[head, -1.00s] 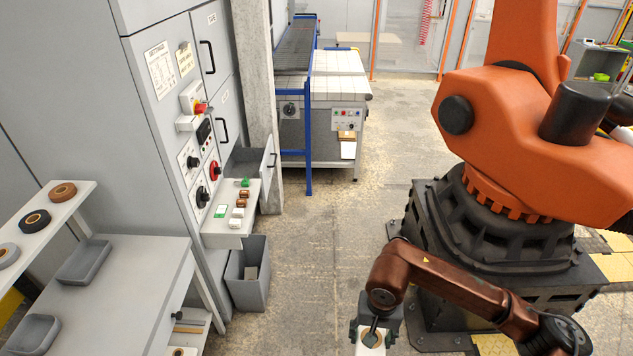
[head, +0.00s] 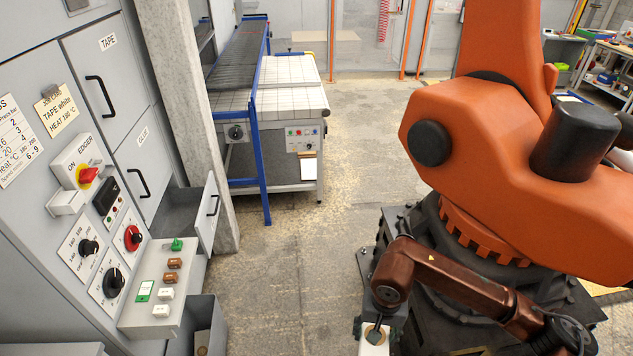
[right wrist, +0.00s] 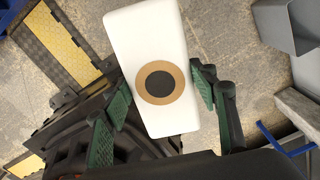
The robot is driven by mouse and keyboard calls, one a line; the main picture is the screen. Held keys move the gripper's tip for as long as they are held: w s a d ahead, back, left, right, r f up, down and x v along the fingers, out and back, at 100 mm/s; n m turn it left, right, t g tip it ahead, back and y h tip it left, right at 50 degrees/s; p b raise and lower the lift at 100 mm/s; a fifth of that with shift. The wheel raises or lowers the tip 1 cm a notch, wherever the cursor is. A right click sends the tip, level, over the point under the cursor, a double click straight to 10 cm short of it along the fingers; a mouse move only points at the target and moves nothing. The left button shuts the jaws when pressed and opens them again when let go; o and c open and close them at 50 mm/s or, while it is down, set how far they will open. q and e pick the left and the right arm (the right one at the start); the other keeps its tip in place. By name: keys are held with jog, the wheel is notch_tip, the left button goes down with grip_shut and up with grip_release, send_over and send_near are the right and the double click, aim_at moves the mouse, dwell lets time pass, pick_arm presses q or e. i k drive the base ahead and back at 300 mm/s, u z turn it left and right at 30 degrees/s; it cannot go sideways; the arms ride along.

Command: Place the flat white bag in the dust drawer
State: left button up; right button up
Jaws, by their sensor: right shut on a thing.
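A flat white bag (right wrist: 150,35) with a brown ring and dark centre shows in the right wrist view. My right gripper (right wrist: 163,92) is shut on it, with green-padded fingers on either side. In the head view the white bag (head: 373,349) is at the bottom edge, partly under my right gripper (head: 378,330). An open grey drawer (head: 207,215) with a black handle sticks out of the cabinet, left of centre and well away from the bag. I cannot read a label on it. My left gripper is out of view.
A control ledge (head: 148,318) with buttons juts from the cabinet (head: 110,70) before the drawer. A concrete pillar (head: 180,100) rises behind the drawer. A large orange robot (head: 490,140) stands right. The floor between (head: 290,260) is clear.

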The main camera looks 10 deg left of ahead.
aim_at(194, 222)
jog(key=u, duration=0.1)
jog(key=i, duration=1.75)
jog(key=u, duration=1)
jog(key=i, duration=1.2)
jog(key=u, duration=1.5)
jog(key=i, duration=0.55)
jog(key=u, duration=0.3)
